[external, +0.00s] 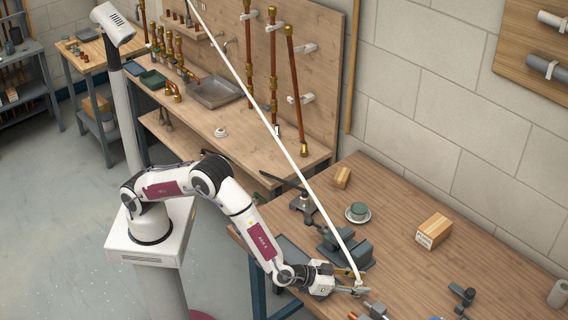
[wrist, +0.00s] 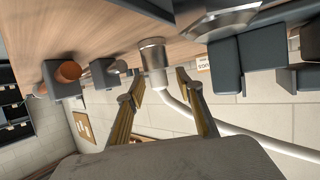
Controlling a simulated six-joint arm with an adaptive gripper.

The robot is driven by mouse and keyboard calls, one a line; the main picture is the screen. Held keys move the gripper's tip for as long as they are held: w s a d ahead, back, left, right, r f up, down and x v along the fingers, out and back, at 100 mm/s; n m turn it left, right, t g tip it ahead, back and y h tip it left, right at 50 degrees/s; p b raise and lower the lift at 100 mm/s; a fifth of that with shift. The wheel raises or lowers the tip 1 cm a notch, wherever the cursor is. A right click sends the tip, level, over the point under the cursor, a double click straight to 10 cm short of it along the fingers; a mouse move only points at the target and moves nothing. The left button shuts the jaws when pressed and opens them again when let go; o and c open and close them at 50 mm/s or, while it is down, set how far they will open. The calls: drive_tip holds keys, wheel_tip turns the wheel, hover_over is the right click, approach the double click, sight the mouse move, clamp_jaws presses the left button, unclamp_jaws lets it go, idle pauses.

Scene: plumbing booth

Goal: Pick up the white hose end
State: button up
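The white hose (external: 275,130) runs as a long line from the top of the external view down to the table beside the grey vise (external: 345,248). Its end (external: 358,282) lies at the fingertips of my gripper (external: 354,282). In the wrist view the hose end has a metal collar (wrist: 153,55), and the white tube (wrist: 240,129) bends away to the right behind one finger. My gripper (wrist: 160,76) is open, with a finger on each side of the hose just past the collar. I cannot tell whether either finger touches it.
Metal and copper fittings (external: 375,309) lie close to the gripper on the wooden table (external: 405,215). A cup on a saucer (external: 358,211), a cardboard box (external: 433,231) and a small wooden block (external: 342,177) stand farther back. The table's middle right is mostly clear.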

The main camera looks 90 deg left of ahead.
sight(359, 281)
clamp_jaws()
drive_tip(key=shift+r, duration=5)
